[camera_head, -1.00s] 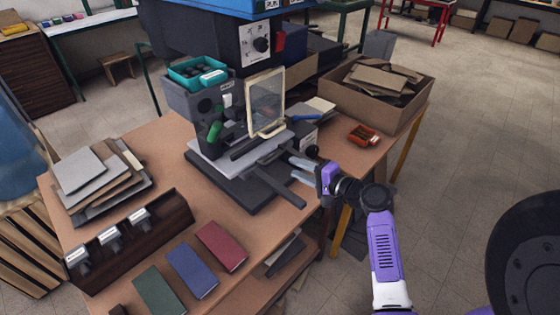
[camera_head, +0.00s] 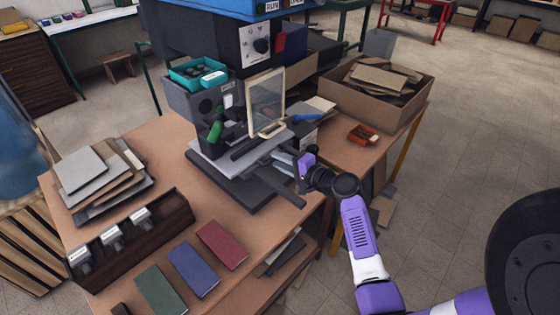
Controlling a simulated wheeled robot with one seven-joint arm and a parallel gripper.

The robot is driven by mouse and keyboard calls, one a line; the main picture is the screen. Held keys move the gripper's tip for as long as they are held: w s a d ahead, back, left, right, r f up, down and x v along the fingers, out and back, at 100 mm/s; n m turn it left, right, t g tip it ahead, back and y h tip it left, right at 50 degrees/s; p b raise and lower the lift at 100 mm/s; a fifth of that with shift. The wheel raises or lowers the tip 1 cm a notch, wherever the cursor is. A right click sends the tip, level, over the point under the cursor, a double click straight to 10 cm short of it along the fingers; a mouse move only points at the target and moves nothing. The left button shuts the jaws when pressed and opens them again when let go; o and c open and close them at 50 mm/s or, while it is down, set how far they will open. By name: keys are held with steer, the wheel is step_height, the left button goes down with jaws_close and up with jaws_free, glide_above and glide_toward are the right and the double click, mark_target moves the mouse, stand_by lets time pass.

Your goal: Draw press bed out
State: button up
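The press (camera_head: 200,112) stands on the workbench, with a clear framed guard (camera_head: 266,102) at its front. The press bed (camera_head: 222,162) is a light grey plate low on the machine, above a dark base with a dark bar (camera_head: 284,190) reaching out to the front right. My gripper (camera_head: 284,162) is at the right front edge of the bed, its grey fingers pointing left toward it. The fingertips are close to the bed edge, and I cannot tell whether they touch or grip anything.
Red, blue and green covers (camera_head: 194,271) lie at the bench front. A dark rack (camera_head: 130,240) and a stack of boards (camera_head: 90,176) are on the left. A cardboard box (camera_head: 390,108) and a small orange tray (camera_head: 363,134) are on the right. Open floor lies right of the bench.

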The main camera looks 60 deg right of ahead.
jaws_close()
stand_by(1.2)
